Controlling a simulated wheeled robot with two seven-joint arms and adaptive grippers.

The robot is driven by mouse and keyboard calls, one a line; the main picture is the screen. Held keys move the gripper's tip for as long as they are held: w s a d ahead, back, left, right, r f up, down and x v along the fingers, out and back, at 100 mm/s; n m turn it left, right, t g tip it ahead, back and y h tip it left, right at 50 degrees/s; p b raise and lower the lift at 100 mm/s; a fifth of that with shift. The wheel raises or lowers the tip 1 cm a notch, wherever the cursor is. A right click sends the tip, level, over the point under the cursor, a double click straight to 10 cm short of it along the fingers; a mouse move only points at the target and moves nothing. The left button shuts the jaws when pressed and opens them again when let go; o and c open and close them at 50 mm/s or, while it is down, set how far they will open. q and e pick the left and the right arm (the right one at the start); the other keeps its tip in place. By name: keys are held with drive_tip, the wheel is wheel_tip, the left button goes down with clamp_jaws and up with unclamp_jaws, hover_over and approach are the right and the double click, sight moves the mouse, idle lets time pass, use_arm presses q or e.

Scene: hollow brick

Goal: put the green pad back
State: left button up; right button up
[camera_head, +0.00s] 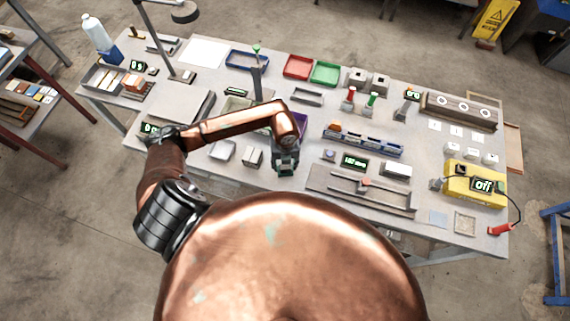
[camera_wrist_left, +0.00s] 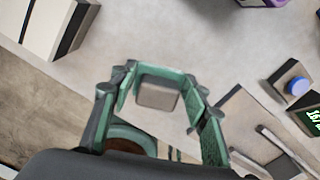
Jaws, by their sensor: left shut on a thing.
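My left gripper (camera_head: 286,160) is over the front edge of the table, left of the long slider fixture. In the left wrist view its green fingers (camera_wrist_left: 160,95) are shut on a small grey-brown block (camera_wrist_left: 157,97), whose face shows between the fingertips. I cannot tell whether the block touches the table. I cannot make out a separate green pad; the held block does not look clearly green. My right gripper is not in view.
The slider fixture (camera_head: 362,188) and a small display (camera_head: 355,162) stand to the right of the gripper. A white-and-dark block (camera_head: 252,157) stands to its left. Red (camera_head: 297,67) and green (camera_head: 325,73) trays lie farther back. Bare table shows around the gripper.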

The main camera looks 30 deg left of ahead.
use_arm(q)
drive_tip(key=o, duration=1.1)
drive_tip(key=shift+f, duration=0.1)
wheel_tip(320, 180, up, 12)
drive_tip(key=b, duration=0.1)
drive_tip(key=shift+r, duration=0.2)
